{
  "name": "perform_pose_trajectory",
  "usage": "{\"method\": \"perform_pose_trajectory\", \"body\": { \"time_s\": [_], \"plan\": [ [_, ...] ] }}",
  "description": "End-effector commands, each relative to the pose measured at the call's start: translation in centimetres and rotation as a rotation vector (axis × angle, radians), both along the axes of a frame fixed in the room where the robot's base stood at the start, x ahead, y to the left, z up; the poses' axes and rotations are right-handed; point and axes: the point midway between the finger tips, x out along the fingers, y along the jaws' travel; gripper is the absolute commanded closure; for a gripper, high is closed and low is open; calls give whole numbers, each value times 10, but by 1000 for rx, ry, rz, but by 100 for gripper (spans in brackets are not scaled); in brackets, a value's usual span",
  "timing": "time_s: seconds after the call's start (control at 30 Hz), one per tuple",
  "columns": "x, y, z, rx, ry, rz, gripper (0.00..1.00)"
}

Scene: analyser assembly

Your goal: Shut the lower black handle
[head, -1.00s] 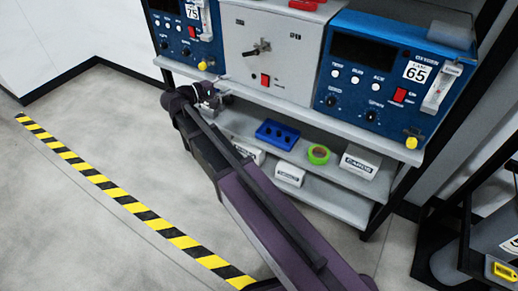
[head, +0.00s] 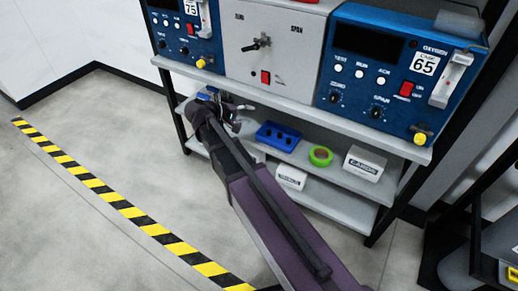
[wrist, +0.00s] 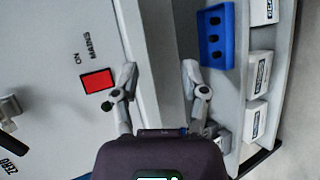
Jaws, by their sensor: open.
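A black handle (head: 257,42) sticks out from the grey middle panel (head: 285,45), between the ZERO and SPAN labels. I see only this handle clearly and cannot tell whether it is the lower one. In the wrist view a dark grey handle part (wrist: 10,108) shows at the left edge, near the ZERO label. My gripper (head: 232,112) is below the panel, near the shelf edge, partly hidden by my arm. In the wrist view my gripper (wrist: 160,85) is open and empty, its fingers apart, with the bench's edge between them. It is apart from the handle.
A red mains switch (head: 265,77) sits on the panel beneath the handle. Blue analysers (head: 390,70) flank the panel. The shelf below holds a blue tray (head: 278,136), green tape (head: 320,156) and white boxes (head: 364,163). Open floor lies at left.

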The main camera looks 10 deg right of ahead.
Motion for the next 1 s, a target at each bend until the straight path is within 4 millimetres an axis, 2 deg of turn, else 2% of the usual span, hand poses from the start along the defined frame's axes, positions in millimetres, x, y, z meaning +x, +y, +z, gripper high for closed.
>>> {"method": "perform_pose_trajectory", "body": {
  "time_s": [0.03,0.6,0.8,1.0],
  "plan": [
    [-4,-3,-10,19,3,-7,43],
    [-35,-25,-80,238,21,-83,43],
    [-44,-29,-100,304,26,-108,43],
    [-49,-31,-109,343,28,-123,43]
  ]
}}
